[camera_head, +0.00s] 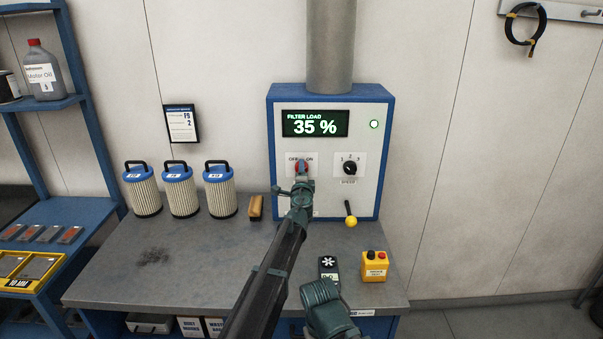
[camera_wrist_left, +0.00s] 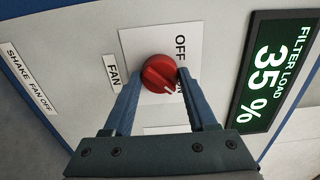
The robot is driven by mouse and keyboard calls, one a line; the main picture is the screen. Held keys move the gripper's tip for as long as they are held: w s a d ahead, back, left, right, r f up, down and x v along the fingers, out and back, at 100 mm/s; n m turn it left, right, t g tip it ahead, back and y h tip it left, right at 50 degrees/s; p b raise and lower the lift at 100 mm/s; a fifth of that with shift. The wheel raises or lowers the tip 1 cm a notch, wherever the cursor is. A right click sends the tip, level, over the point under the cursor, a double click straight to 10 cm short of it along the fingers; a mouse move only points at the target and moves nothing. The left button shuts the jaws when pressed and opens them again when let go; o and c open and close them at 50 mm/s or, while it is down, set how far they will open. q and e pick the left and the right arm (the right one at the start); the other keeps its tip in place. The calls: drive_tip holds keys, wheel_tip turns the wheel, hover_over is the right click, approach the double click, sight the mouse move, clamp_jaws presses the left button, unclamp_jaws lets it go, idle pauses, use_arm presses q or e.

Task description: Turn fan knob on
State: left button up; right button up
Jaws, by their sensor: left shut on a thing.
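The red fan knob (camera_head: 301,166) sits on a white OFF/ON plate on the front of the blue and white filter unit (camera_head: 361,199). In the left wrist view the knob (camera_wrist_left: 158,72) has a white mark on its lower right, pointing toward the partly hidden ON label. My left gripper (camera_head: 301,181) reaches up to the knob. In the left wrist view its two fingers (camera_wrist_left: 156,84) stand on either side of the knob, shut on it. The FAN label (camera_wrist_left: 111,71) lies beside the plate.
A black speed dial (camera_head: 350,168) is right of the knob, above a yellow-ended lever (camera_head: 351,217). Several filters (camera_head: 181,194) and a yellow button box (camera_head: 374,266) stand on the bench (camera_head: 170,270).

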idle(0.4)
use_arm(q)
drive_tip(key=o, duration=1.4)
drive_tip(key=shift+c, duration=0.2)
drive_tip(key=s, duration=1.4)
